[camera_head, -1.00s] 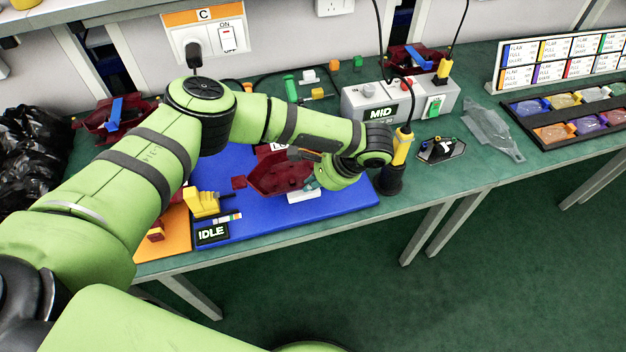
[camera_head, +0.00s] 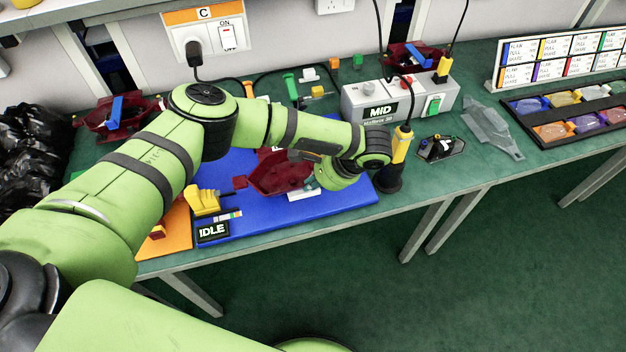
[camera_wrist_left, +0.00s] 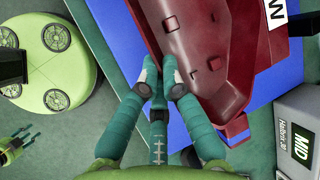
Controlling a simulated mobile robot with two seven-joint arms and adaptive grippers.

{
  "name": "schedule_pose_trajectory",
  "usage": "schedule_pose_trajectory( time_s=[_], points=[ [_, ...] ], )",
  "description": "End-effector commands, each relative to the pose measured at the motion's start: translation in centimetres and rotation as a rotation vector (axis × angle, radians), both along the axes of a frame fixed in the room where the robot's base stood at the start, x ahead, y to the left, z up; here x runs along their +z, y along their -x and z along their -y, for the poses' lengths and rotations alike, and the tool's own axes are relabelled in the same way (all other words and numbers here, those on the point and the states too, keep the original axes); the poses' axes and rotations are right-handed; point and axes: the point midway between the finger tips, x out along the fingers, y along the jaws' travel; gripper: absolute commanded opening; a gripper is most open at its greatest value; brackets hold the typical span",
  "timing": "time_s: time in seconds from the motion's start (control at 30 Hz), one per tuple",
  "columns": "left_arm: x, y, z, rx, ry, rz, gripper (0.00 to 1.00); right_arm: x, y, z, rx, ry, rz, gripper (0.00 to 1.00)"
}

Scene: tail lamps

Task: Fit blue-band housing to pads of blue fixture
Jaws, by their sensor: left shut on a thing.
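A dark red housing (camera_head: 281,173) is over the blue fixture board (camera_head: 345,201), next to my left wrist. Its blue band does not show. In the left wrist view the housing (camera_wrist_left: 205,60) fills the upper middle, tilted across the picture. My left gripper (camera_wrist_left: 160,78) is shut on the housing's near edge. In the head view the left fingers are mostly hidden by the wrist. I cannot tell whether the housing touches the pads, which are hidden. My right gripper (camera_wrist_left: 20,142) seems to show small at the lower left of the wrist view, away from the housing.
An IDLE sign (camera_head: 212,231) and a yellow clamp-like part (camera_head: 203,201) are at the board's left. A grey MID box (camera_head: 380,104) and a yellow-black tool in a holder (camera_head: 395,165) stand to the right. Other red housings with blue bars (camera_head: 116,112) lie at the back.

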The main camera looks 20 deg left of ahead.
Motion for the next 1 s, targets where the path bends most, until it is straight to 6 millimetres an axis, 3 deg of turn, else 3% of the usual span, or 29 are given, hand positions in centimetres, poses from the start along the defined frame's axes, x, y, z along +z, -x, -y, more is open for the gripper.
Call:
schedule_pose_trajectory(
  time_s=[0.6,1.0],
  points=[
    [-2.1,0.0,0.0,0.001,0.000,0.001,0.00,-0.7,0.0,-0.1,0.001,-0.001,0.000,0.40],
    [-2.2,0.0,0.0,0.000,-0.001,0.001,0.00,-0.7,0.0,-0.1,0.002,-0.001,0.000,0.40]
  ],
)
